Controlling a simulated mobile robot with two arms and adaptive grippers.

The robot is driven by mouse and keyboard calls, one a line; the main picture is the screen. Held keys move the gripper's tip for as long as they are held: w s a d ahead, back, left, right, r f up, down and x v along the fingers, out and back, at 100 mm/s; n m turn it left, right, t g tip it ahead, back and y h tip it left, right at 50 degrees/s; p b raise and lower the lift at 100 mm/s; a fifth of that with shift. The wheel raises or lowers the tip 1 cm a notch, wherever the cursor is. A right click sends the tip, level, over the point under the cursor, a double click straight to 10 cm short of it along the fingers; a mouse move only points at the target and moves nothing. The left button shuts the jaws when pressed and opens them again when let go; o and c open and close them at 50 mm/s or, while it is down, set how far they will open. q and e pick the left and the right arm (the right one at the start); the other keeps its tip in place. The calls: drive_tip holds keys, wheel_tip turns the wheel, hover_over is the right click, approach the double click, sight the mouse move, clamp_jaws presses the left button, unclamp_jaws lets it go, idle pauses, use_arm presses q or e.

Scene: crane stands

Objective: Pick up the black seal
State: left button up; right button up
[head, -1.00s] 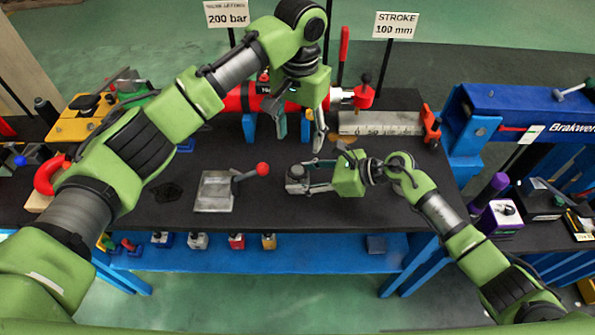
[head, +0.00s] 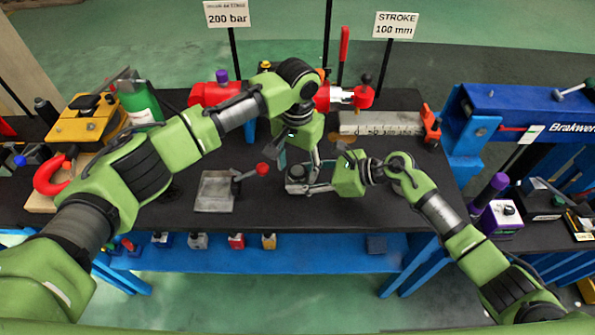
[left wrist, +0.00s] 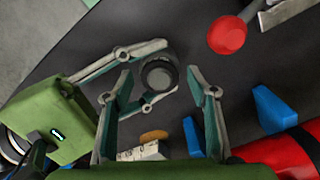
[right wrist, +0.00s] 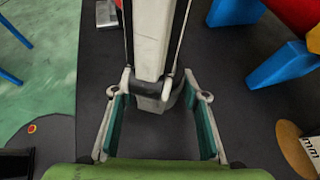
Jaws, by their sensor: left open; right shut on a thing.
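A round part with a dark ring around its top (left wrist: 159,76), which looks like the black seal, stands on the dark bench top. In the head view this part (head: 296,174) shows as a small grey cylinder, partly covered. My right gripper (head: 302,186) is shut on its sides from the right. My left gripper (head: 299,163) points down over it from above, open, with one finger on each side in the left wrist view. In the right wrist view a left finger hides much of the part (right wrist: 155,102). I cannot tell whether the left fingers touch the ring.
A grey plate with a red-knobbed lever (head: 215,190) lies to the left. A red cylinder (head: 207,94) on blue supports and a ruler block (head: 380,122) stand behind. A yellow clamp (head: 88,118) stands at the far left. The bench front is clear.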

use_arm(q)
drive_tip(key=c, duration=1)
drive_tip(key=shift+r, duration=0.15)
wheel_tip(320, 180, up, 10)
use_arm(e)
drive_tip(key=o, duration=1.1)
